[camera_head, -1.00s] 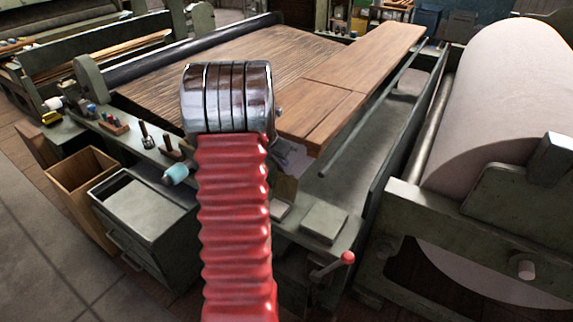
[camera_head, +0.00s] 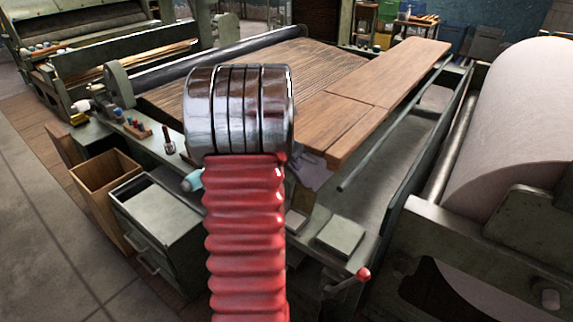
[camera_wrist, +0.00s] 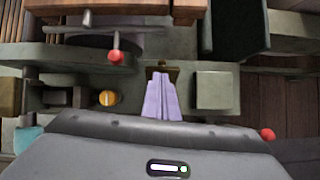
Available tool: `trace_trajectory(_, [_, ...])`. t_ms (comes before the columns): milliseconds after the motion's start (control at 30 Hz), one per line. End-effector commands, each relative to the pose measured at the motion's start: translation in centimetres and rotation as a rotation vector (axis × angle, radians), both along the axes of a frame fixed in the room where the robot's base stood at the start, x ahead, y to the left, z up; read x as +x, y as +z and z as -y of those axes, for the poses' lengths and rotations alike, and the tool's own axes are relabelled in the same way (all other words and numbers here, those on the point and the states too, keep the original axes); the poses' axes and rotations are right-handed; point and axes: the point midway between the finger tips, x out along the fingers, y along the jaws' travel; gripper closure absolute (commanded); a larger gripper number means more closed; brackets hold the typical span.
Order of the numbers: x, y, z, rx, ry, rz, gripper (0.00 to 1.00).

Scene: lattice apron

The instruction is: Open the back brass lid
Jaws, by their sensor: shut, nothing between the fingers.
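My gripper (camera_wrist: 155,130) shows as a wide grey body across the bottom of the wrist view, with a dark front edge and a small lit slot. It is shut and empty. Beyond it, a small round yellow-orange disc (camera_wrist: 108,98) sits left of a lilac cloth (camera_wrist: 162,98); it looks like brass, but I cannot tell whether it is a lid. A small brown-gold piece (camera_wrist: 173,74) shows at the top of the cloth. In the head view my red arm and its chrome bands hide the gripper and the disc. No lid is clearly recognisable there.
A grey bench holds a wooden slatted bed (camera_head: 270,75) and a long plank (camera_head: 390,75). A red-knobbed lever (camera_head: 363,274) stands at the near right. A large pale roll (camera_head: 520,130) is at the right, with drawers (camera_head: 160,215) and a wooden bin (camera_head: 105,185) at the left.

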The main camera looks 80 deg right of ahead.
Motion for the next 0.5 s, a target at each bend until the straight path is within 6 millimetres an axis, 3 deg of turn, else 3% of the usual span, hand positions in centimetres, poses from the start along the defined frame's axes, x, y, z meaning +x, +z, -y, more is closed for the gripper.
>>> trace_trajectory(167, [3.8,1.8,-2.1,-0.025,-0.027,0.06,1.0])
trace_trajectory(267, [7.4,3.3,-4.5,-0.042,-0.063,0.125,1.0])
trace_trajectory(500, [15.9,7.0,-12.9,-0.059,-0.174,0.319,1.0])
